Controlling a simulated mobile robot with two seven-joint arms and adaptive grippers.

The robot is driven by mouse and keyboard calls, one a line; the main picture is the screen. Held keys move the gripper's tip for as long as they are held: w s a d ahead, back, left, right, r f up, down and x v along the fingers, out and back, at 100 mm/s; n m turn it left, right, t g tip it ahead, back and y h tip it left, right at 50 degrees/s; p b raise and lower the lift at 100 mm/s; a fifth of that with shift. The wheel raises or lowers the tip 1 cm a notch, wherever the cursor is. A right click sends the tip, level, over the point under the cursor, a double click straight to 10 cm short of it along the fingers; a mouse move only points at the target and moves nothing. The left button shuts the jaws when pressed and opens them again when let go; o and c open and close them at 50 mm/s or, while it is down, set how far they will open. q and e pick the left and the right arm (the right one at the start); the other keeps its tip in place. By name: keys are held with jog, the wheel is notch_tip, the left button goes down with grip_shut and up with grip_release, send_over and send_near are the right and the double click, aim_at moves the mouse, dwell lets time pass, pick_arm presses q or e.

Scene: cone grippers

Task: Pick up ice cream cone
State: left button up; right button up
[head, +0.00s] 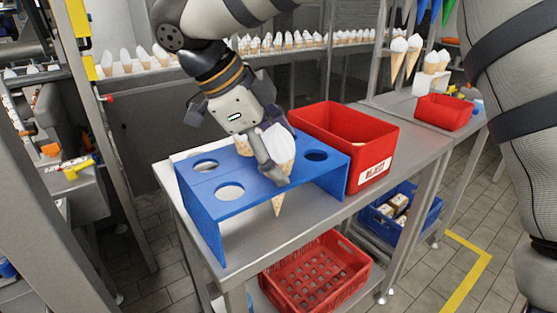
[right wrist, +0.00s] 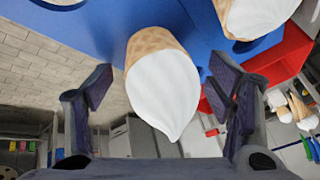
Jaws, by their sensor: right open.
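An ice cream cone (head: 281,146) with white ice cream stands in a blue rack (head: 203,199), its pointed wafer tip showing below the rack's top plate. My right gripper (head: 270,152) is over the rack, with one finger in front of this cone. In the right wrist view the cone (right wrist: 163,90) lies between the two spread, open fingers, its ice cream peak towards me. A second cone (head: 243,147) stands behind in the rack, partly hidden by the gripper; it also shows in the right wrist view (right wrist: 255,17). My left gripper is not in view.
A red reject bin (head: 372,145) stands right behind the rack on the metal table (head: 300,225). Other rack holes (head: 230,191) are empty. A red crate (head: 315,275) and a blue crate (head: 398,212) sit below. More cones (head: 285,41) line a shelf behind.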

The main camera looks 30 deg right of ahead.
jog(key=c, duration=0.9)
